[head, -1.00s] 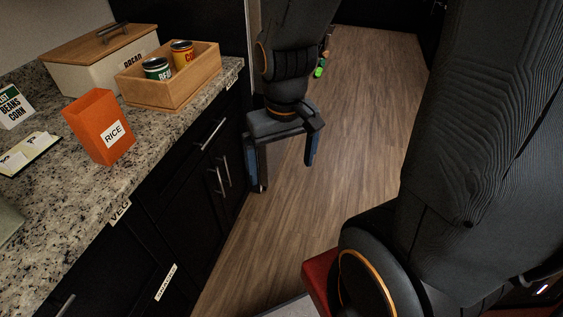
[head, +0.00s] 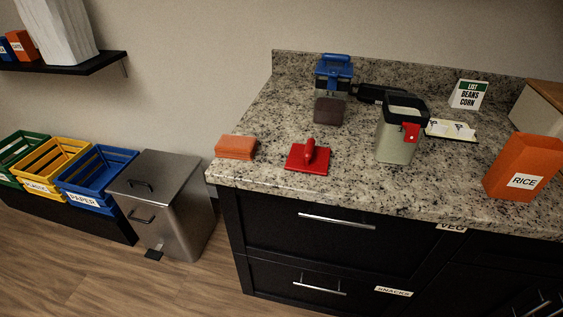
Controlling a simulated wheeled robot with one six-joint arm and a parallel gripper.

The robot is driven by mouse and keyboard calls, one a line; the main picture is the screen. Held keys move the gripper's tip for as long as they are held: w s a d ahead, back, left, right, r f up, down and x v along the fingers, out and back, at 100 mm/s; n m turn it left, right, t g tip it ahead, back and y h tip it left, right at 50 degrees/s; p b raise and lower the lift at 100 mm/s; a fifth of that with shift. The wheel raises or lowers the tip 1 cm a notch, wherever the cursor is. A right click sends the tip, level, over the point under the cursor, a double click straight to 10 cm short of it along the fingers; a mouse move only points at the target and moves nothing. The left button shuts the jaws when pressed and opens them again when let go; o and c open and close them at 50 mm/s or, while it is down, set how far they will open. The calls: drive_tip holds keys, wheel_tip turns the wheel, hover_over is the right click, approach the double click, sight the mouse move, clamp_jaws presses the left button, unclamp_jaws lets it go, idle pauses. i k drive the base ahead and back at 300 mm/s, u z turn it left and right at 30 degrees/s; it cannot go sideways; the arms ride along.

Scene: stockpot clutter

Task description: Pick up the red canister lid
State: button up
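The red lid (head: 307,157), a flat square with an upright red handle, lies on the granite counter near its front edge. My gripper is not in view now.
An orange block (head: 235,146) lies left of the red lid. A metal pedal bin (head: 165,205) and colored crates (head: 97,172) stand left of the counter. Open floor lies in front.

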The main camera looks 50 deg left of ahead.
sight(308, 157)
drive_tip(key=u, duration=2.05)
drive_tip(key=k, duration=0.5)
drive_tip(key=u, duration=0.95)
drive_tip(key=i, duration=0.95)
drive_tip(key=z, duration=1.65)
